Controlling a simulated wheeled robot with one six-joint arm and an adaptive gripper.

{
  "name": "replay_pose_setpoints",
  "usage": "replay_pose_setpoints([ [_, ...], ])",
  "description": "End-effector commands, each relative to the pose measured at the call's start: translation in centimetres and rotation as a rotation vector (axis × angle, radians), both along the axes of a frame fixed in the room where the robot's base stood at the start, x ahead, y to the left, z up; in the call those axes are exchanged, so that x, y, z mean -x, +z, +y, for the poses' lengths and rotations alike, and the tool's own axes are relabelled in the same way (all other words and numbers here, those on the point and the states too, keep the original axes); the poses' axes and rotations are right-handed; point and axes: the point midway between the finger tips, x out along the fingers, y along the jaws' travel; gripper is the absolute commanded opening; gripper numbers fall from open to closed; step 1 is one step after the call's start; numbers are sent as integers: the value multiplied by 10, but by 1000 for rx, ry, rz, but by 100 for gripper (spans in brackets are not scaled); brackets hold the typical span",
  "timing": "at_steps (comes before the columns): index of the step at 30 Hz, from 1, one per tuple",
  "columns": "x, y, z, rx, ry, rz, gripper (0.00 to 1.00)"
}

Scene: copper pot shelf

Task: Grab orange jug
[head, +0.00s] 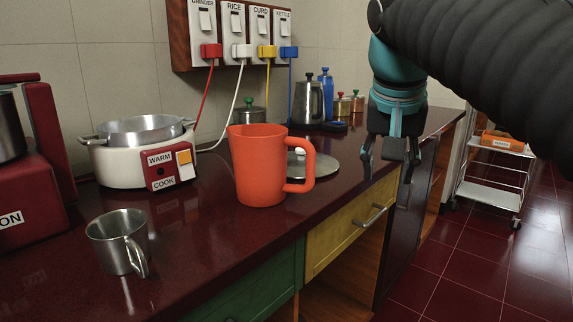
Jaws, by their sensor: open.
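The orange jug (260,168) stands upright on the dark red counter, near its front edge. Its handle points to the right. My gripper (390,160) hangs to the right of the jug with its fingers pointing down. It is open and empty, and apart from the jug. In the picture it overlaps the counter's front edge; how far it is from the jug in depth is hard to tell.
A steel mug (118,243) stands front left and a white rice cooker (140,158) behind it. A round metal lid (310,168) lies behind the jug's handle. A kettle (307,103) stands farther back. Drawers (345,232) line the counter front. A trolley (492,178) stands at right.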

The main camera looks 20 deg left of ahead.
Motion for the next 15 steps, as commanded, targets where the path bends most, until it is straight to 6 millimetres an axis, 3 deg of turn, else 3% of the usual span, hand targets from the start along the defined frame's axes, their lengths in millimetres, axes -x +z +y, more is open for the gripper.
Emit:
replay_pose_setpoints([
  [1, -6, 15, 21, 0, 2, 1, 48],
  [3, -10, 32, 45, 0, -8, 4, 48],
  [9, -10, 64, 103, -6, -44, 8, 48],
  [15, -2, 78, 134, -14, -72, 10, 48],
])
